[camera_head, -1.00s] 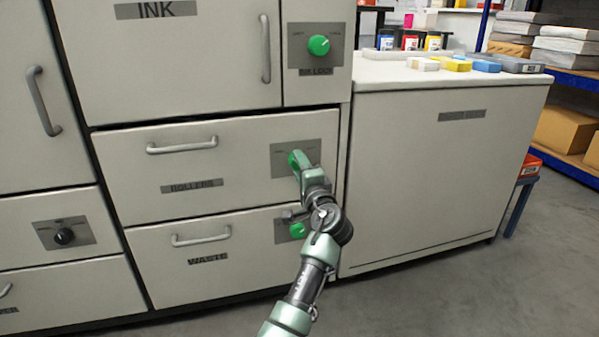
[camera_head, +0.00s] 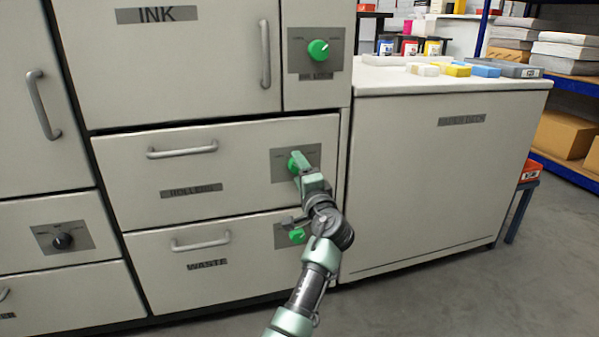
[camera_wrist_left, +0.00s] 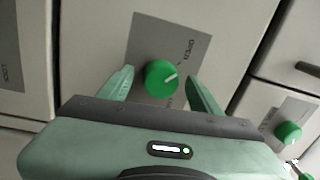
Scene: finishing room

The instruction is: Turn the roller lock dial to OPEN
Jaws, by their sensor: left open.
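The roller lock dial (camera_head: 293,165) is a round green knob on a grey plate at the right of the drawer labelled ROLLERS (camera_head: 232,175). In the left wrist view the dial (camera_wrist_left: 162,79) sits between the fingers of my open left gripper (camera_wrist_left: 159,75), with a visible gap on each side. Its white pointer mark points right and slightly up in that view, below the word OPEN (camera_wrist_left: 190,48) and not squarely at it. In the head view my left gripper (camera_head: 304,170) is in front of the dial and hides part of it. My right gripper is not in view.
Another green dial (camera_head: 297,236) is just below, on the WASTE drawer (camera_head: 205,250), partly behind my wrist. A green dial (camera_head: 318,50) on the ink cabinet is above. A white counter (camera_head: 440,180) stands to the right. Open floor lies in front.

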